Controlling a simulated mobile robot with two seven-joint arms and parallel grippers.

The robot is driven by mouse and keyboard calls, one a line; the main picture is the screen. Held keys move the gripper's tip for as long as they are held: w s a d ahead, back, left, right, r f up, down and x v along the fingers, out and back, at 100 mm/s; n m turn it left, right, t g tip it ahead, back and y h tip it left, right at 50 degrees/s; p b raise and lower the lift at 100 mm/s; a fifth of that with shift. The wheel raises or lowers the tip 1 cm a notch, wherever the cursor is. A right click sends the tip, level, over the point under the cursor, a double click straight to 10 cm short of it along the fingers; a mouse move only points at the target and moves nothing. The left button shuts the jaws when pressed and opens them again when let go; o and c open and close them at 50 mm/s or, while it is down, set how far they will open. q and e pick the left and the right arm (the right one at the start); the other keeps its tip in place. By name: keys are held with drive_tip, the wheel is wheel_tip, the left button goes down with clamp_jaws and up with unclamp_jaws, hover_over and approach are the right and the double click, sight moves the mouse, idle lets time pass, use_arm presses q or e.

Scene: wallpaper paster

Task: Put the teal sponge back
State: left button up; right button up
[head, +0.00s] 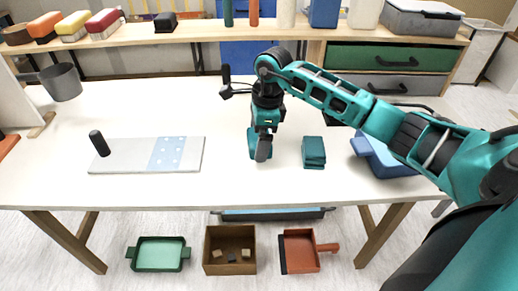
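The teal sponge (313,152) lies on the white table (225,190), right of centre and toward the front edge. My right gripper (260,150) points down just left of the sponge, apart from it. The fingers are seen nearly edge-on, so I cannot tell whether they are open or shut. The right arm reaches in from the right and passes above the sponge. My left gripper is not in view.
A blue tray (385,158) sits at the table's right, partly behind my arm. A patterned board (125,160) with a dark upright handle (99,143) and a grey pot (62,82) are at left. Bottles and a grey box (420,18) stand on the shelf. The table's middle is clear.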

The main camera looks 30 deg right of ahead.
wheel_tip(320, 180, down, 4)
drive_tip(key=shift+r, duration=0.15)
drive_tip(key=shift+f+b, duration=0.25)
drive_tip(key=shift+b, duration=0.1)
drive_tip(key=o, duration=0.7)
drive_tip(key=shift+r, duration=0.1)
